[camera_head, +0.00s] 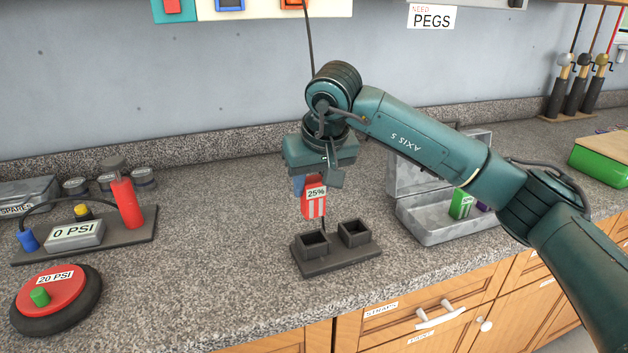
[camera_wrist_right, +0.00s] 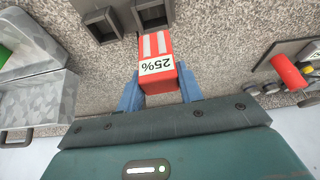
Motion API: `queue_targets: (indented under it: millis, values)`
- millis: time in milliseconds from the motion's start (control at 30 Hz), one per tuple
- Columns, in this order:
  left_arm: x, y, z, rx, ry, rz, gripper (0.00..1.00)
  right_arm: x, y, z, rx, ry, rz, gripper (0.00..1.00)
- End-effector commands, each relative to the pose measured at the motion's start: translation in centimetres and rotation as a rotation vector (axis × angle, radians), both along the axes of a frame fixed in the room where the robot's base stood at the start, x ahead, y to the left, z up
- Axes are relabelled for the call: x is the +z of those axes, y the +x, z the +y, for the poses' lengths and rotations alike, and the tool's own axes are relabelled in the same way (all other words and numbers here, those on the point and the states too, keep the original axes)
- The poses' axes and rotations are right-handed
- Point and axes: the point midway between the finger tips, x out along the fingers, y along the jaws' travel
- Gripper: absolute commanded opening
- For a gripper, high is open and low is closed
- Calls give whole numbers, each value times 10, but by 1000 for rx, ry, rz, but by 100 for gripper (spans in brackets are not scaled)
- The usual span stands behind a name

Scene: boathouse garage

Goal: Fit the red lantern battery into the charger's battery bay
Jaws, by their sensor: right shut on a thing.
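The red lantern battery (camera_head: 314,203), with white stripes and a "25%" label, is held upright by my right gripper (camera_head: 316,186) above the counter. In the right wrist view the battery (camera_wrist_right: 157,68) sits between the blue fingers of the gripper (camera_wrist_right: 158,92), which is shut on it. The dark charger (camera_head: 336,256) stands on the counter below, with two open square bays that look empty. The battery hangs above and just behind the left bay in the head view, apart from it as far as I can see. The charger (camera_wrist_right: 120,18) also shows at the top of the right wrist view. My left gripper is not in view.
An open metal box (camera_head: 440,232) with a green battery (camera_head: 461,205) and something purple stands right of the charger. A pump board with a "0 PSI" gauge (camera_head: 75,235) and a red "20 PSI" disc (camera_head: 55,290) lie at left. Counter between is clear.

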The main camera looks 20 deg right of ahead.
Motion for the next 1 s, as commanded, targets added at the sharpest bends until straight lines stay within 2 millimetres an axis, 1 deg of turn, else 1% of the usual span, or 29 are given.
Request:
queue_targets:
  millis: [133,433,600,1000]
  values:
    - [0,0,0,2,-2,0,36,1,0,-1,-1,-2,-2,10]
    - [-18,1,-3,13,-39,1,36,-30,0,-1,-1,-1,0,10]
    - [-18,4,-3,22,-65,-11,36,-45,0,0,-1,-1,0,10]
    - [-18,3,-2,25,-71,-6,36,-46,0,0,-1,0,-1,10]
